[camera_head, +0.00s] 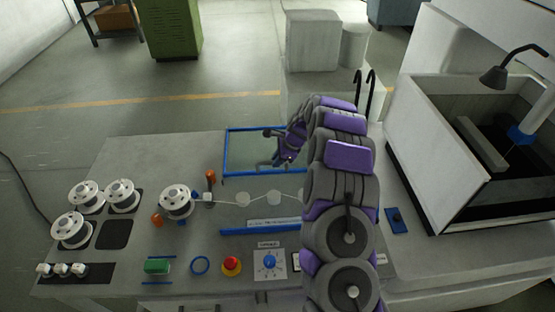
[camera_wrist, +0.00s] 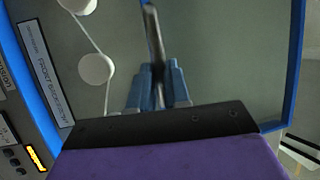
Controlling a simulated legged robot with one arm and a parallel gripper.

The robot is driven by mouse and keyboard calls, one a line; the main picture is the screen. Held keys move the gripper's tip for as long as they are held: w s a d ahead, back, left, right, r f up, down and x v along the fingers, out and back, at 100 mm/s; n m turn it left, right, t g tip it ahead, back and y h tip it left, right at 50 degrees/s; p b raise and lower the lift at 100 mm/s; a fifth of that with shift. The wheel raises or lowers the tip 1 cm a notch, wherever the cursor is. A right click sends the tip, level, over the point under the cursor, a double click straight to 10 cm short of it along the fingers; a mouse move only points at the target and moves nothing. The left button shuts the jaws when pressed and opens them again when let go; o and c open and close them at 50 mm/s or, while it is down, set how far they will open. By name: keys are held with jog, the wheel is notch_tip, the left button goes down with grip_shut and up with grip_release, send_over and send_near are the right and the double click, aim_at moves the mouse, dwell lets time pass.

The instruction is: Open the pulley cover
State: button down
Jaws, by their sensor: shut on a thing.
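The pulley cover is a clear pane with a blue frame (camera_head: 226,153) on the machine top, left of my arm in the head view. In the wrist view its blue frame (camera_wrist: 296,55) runs down the right side. My gripper (camera_head: 275,155) is at the pane, and its fingers (camera_wrist: 157,82) are closed around a thin dark bar (camera_wrist: 152,30), which looks like the cover's handle. White pulleys (camera_head: 243,199) with a wire sit in front of the pane; one shows in the wrist view (camera_wrist: 97,68). I cannot tell how far the cover is tilted. My arm hides its right part.
White spools (camera_head: 87,197) stand at the left. A green button (camera_head: 157,266), a red stop button (camera_head: 231,265) and a blue dial (camera_head: 269,262) line the front. An open-topped tank (camera_head: 433,140) with a lamp (camera_head: 496,77) stands right of my arm.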

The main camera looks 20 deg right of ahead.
jog(key=shift+w+d+r+p, duration=0.15)
jog(key=shift+w+p, duration=0.15)
jog(key=shift+w, duration=0.4)
jog(key=shift+w+d+f+p, duration=0.1)
jog(key=shift+w+p, duration=0.2)
jog(key=shift+w, duration=0.4)
jog(key=shift+w+d+r+p, duration=0.15)
jog(key=shift+w+p, duration=0.15)
jog(key=shift+w, duration=0.4)
jog(key=c, duration=1.1)
grip_release()
jog(key=shift+w+f, duration=0.15)
jog(key=v, duration=1.7)
jog(key=shift+d, duration=0.2)
